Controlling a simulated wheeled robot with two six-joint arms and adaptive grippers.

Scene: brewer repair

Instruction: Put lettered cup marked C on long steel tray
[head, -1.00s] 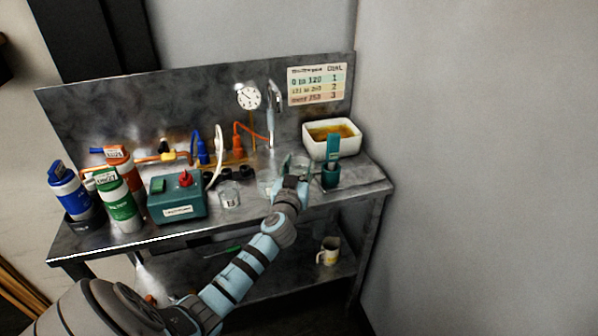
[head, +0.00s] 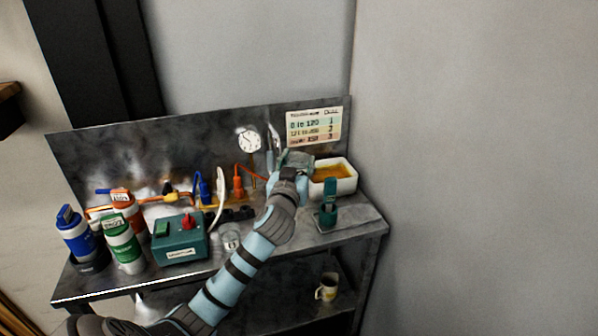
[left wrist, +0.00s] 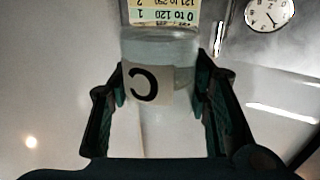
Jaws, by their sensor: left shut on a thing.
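The cup marked C (left wrist: 150,85) is a clear glass with a white label bearing a black C, seen large in the left wrist view. My left gripper (left wrist: 160,95) is shut on it, with a dark finger on each side. In the head view my left gripper (head: 292,172) is raised above the bench in front of the back panel, and the cup is mostly hidden there. A similar clear cup (head: 231,238) stands on the bench beside the teal box. I cannot make out a long steel tray. My right gripper is not in view.
The steel bench (head: 353,222) holds a teal box (head: 180,240), several bottles including a green one (head: 123,245), a white basin (head: 335,178) with amber liquid, and a teal holder (head: 328,212). A mug (head: 327,288) stands on the lower shelf.

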